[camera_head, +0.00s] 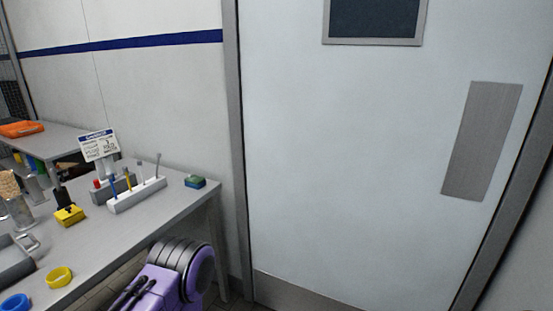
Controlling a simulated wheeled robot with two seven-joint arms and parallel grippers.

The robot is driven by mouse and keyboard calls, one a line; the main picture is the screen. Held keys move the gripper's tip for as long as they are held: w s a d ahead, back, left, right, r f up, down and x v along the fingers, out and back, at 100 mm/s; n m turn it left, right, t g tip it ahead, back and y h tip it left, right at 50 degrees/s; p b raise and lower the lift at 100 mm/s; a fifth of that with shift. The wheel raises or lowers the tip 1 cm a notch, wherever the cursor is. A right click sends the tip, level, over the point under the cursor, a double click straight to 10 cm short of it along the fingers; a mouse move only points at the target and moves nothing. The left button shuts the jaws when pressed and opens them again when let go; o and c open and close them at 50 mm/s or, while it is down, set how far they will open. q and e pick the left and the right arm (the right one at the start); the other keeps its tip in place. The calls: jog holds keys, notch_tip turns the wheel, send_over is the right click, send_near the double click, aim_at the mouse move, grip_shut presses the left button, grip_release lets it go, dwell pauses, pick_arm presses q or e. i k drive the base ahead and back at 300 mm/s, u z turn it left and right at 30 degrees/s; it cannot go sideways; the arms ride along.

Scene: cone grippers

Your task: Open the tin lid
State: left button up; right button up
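No tin with a lid can be made out for sure. At the left edge, metal cylinders (19,211) stand on the grey table, one with tan sticks in its top. A small green and blue box (195,182) lies near the table's right end; I cannot tell whether it is a tin. Neither of my grippers shows. A purple part with dark grey rings at the bottom centre looks like my own arm, in front of the table's right end.
The grey table (165,212) holds a white rack (137,196) of tools, a small sign (99,146), a yellow block (69,215), yellow (59,277) and blue (15,303) rings, and a grey tray (14,268). A closed pale door (345,160) fills the right. An orange tray (20,129) stands behind.

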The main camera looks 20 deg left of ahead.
aim_at(63, 214)
jog(key=u, duration=1.05)
jog(key=i, duration=0.85)
jog(key=u, duration=0.95)
